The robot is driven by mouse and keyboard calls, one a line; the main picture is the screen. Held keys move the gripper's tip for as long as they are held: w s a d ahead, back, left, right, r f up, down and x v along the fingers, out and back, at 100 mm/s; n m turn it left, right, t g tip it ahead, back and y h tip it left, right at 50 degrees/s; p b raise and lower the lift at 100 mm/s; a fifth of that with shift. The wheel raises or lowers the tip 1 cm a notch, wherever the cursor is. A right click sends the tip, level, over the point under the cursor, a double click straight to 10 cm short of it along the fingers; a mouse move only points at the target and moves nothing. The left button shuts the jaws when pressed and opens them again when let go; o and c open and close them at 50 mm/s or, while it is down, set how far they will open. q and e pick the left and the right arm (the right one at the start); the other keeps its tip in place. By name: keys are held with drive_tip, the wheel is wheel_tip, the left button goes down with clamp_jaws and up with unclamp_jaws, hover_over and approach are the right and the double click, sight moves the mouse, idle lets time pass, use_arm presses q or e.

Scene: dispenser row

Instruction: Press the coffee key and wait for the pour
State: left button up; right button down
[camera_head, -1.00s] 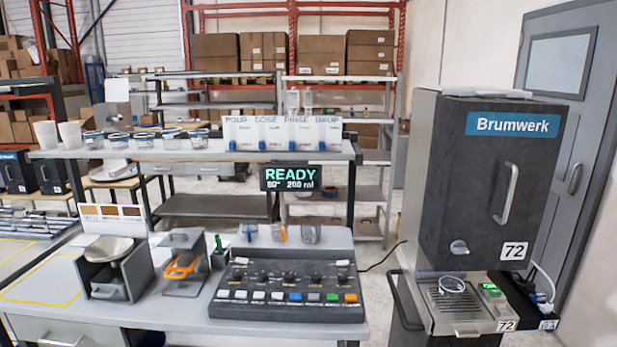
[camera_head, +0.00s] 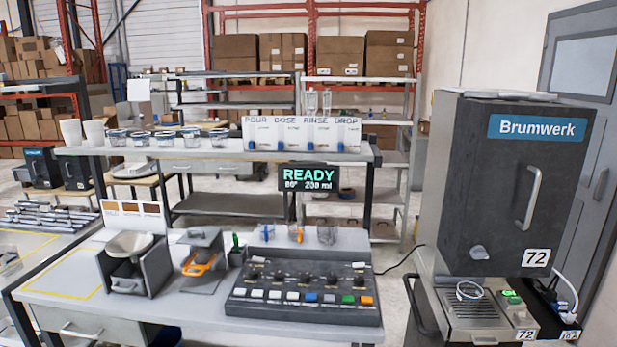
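A dark control panel (camera_head: 303,291) lies on the front of the workbench. It has a row of knobs and a front row of keys: several white keys (camera_head: 257,293), a blue key (camera_head: 311,296), a grey one, a green key (camera_head: 348,299) and an orange key (camera_head: 366,300). Their labels are too small to read, so I cannot tell which is the coffee key. A display (camera_head: 309,178) above the panel reads READY, with "200 ml" below. The Brumwerk machine (camera_head: 512,185) stands at the right; a round, ring-like vessel (camera_head: 469,290) is on its drip tray (camera_head: 474,311). Neither gripper is in view.
A grey scale-like unit (camera_head: 133,262) and a holder with an orange-handled item (camera_head: 200,262) stand left of the panel. Small glasses (camera_head: 327,235) stand behind it. Cups and jars line the shelf (camera_head: 220,153). A gap separates bench and machine.

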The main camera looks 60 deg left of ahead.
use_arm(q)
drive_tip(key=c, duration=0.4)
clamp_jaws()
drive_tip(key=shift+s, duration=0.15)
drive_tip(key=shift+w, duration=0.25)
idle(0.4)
